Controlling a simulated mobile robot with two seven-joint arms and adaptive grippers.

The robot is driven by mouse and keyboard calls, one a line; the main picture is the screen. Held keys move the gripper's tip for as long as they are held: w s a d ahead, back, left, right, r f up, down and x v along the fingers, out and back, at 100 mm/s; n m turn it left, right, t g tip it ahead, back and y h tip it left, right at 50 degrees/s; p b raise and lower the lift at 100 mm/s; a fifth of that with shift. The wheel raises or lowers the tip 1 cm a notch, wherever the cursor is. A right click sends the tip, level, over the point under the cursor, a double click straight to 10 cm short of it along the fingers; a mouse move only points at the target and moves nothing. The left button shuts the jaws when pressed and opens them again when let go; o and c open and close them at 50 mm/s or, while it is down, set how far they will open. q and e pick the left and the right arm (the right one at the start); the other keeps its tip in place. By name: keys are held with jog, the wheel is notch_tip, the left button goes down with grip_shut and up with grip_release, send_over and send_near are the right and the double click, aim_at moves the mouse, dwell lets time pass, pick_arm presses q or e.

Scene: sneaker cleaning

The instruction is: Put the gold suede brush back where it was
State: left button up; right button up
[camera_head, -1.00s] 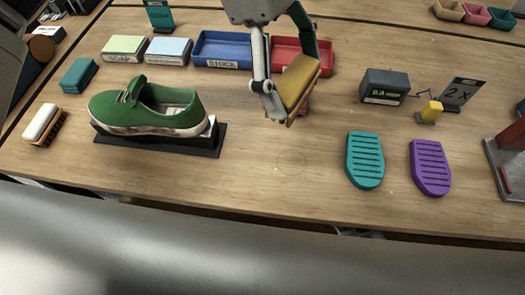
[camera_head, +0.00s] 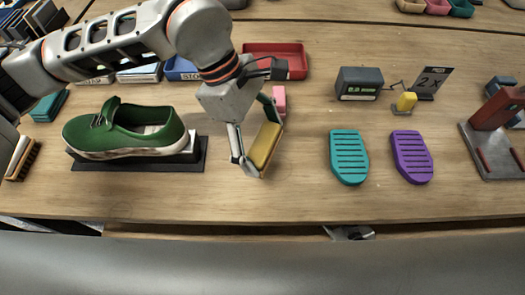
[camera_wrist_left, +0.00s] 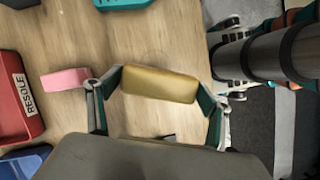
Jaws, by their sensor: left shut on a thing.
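The gold suede brush (camera_head: 263,146) is held in my left gripper (camera_head: 254,162), tilted, at the middle of the table to the right of the green sneaker. In the left wrist view the brush (camera_wrist_left: 160,84) spans between the two fingers (camera_wrist_left: 158,97), which press on its ends. I cannot tell whether its lower end touches the table. The green sneaker (camera_head: 140,128) sits on a black stand (camera_head: 100,165). My right gripper is not in view.
A teal ridged pad (camera_head: 348,157) and a purple one (camera_head: 411,157) lie to the right. A pink block (camera_head: 279,98) stands just behind the gripper, before the red tray (camera_head: 297,66). Bare wood (camera_head: 290,195) is clear in front.

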pick_arm(q)
jog(key=shift+f, duration=2.4)
jog(key=shift+f, duration=0.2)
jog(key=o, duration=1.1)
jog(key=shift+c, duration=0.2)
jog(key=shift+r, duration=0.2)
jog(key=v, duration=1.2)
